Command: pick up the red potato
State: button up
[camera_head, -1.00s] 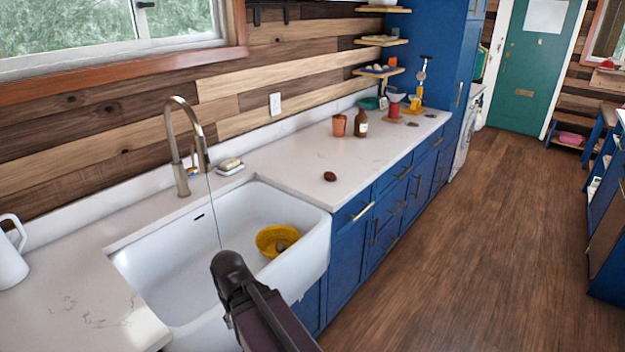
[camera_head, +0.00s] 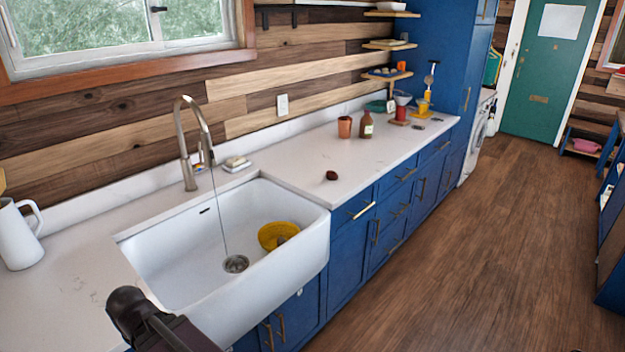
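A small, dark reddish-brown round thing (camera_head: 332,175), which looks like the red potato, lies alone on the white counter just right of the sink. It is small in this view, so its surface detail is hard to tell. A black part of my arm (camera_head: 130,308) shows at the lower left, in front of the sink and well apart from the potato. My gripper's fingers do not show, so what they do is hidden.
The white sink (camera_head: 185,250) holds a tilted yellow bowl (camera_head: 268,236) with a brownish thing at it. A faucet (camera_head: 186,140) stands behind. A terracotta cup (camera_head: 344,127) and brown bottle (camera_head: 366,125) stand beyond the potato. A white pitcher (camera_head: 17,235) is left. The floor right is clear.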

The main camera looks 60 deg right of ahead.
aim_at(331, 174)
jog(key=u, duration=1.3)
jog(key=k, duration=0.9)
jog(key=z, duration=3.05)
jog(key=i, duration=0.1)
jog(key=u, duration=0.9)
